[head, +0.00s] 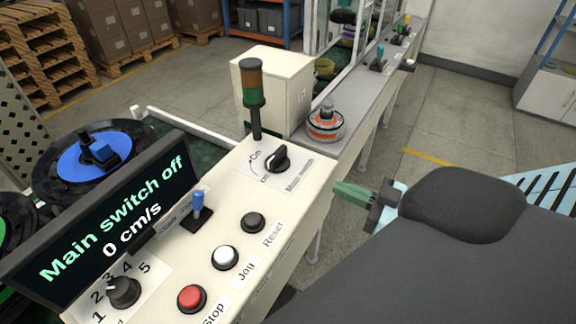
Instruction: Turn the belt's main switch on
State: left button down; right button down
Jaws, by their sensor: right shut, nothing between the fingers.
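The main switch (278,159) is a black rotary knob on a white label on the cream control panel (290,208), with "On" printed beside it. The display (105,232) reads "Main switch off" and "0 cm/s". My right gripper (340,192) has green fingertips and is shut and empty. In the picture it is to the right of the main switch, just past the panel's right edge, and apart from the knob. My left gripper is not in view.
A signal tower (254,97) stands just behind the switch. The panel also carries a blue-topped lever (197,204), a black reset button (253,222), a white jog button (225,257), a red stop button (191,298) and a speed knob (123,291).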

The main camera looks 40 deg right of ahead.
aim_at(275, 162)
jog(key=x, duration=1.3)
jog(key=shift+w+r, duration=0.1)
jog(key=shift+w+a, duration=0.15)
jog(key=shift+w, duration=0.05)
jog(key=shift+a, duration=0.1)
